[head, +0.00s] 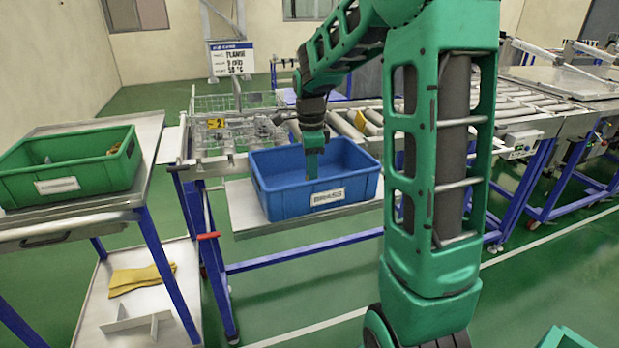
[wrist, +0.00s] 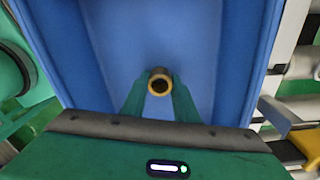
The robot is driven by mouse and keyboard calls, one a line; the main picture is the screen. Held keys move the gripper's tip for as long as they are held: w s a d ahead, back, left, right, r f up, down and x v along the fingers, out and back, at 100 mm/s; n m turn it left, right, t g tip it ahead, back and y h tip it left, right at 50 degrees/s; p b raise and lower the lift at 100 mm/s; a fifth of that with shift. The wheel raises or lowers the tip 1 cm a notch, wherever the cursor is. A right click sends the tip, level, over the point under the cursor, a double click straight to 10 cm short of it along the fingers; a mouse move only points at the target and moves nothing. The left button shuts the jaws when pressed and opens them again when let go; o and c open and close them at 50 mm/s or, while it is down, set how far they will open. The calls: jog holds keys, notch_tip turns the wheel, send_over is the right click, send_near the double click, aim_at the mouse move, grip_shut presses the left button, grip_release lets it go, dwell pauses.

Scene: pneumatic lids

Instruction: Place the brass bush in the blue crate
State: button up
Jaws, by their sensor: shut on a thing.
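The blue crate (head: 288,204) stands on a metal shelf at the near side of the roller conveyor, with a white label on its front. My gripper (head: 312,166) points down into the crate's opening, near its middle. In the wrist view my gripper (wrist: 160,95) is shut on the brass bush (wrist: 160,74), a short ring with a dark bore held at the fingertips. The blue crate's inside (wrist: 210,40) lies behind and around the bush in that view. The bush cannot be made out in the head view. Its height above the crate floor is hard to tell.
A green crate (head: 60,190) holding a few parts stands on a metal table at the left. Yellow gloves (head: 140,279) lie on the shelf below. The roller conveyor (head: 345,126) runs behind the blue crate. A yellow piece (head: 374,117) lies on the conveyor.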

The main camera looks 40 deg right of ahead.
jog(key=shift+f, duration=0.15)
jog(key=o, duration=1.1)
jog(key=shift+o, duration=0.2)
notch_tip(320, 180, up, 12)
jog(key=shift+a, duration=0.15)
